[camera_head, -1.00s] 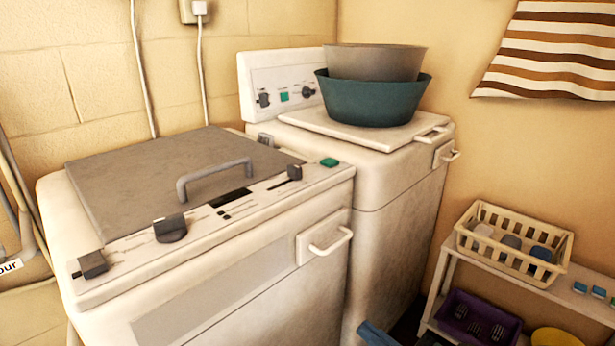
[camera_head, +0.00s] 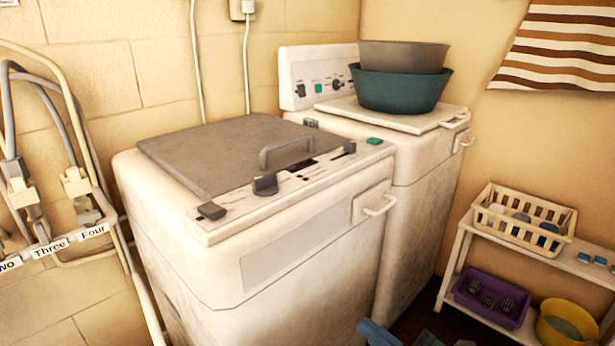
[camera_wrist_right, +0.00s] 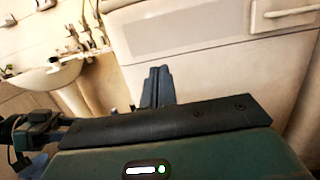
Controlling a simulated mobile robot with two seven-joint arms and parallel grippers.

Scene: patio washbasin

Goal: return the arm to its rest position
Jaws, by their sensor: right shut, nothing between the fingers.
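My right gripper (camera_head: 376,332) shows only in small part at the bottom edge of the head view, as a blue-grey piece in front of the front washing machine (camera_head: 330,250). In the right wrist view its two dark fingers (camera_wrist_right: 158,85) are together, with nothing between them. They point toward the white front of a machine (camera_wrist_right: 200,30) and do not hold anything. The rest of the right arm is out of the head view. My left gripper is not in view.
A second machine (camera_head: 425,190) stands behind, with a teal basin (camera_head: 400,92) and a grey basin (camera_head: 405,56) stacked on top. A shelf (camera_head: 462,250) at right holds a cream basket (camera_head: 525,215), a purple tray (camera_head: 492,303) and a yellow bucket (camera_head: 567,322). Hoses (camera_head: 75,130) hang at left.

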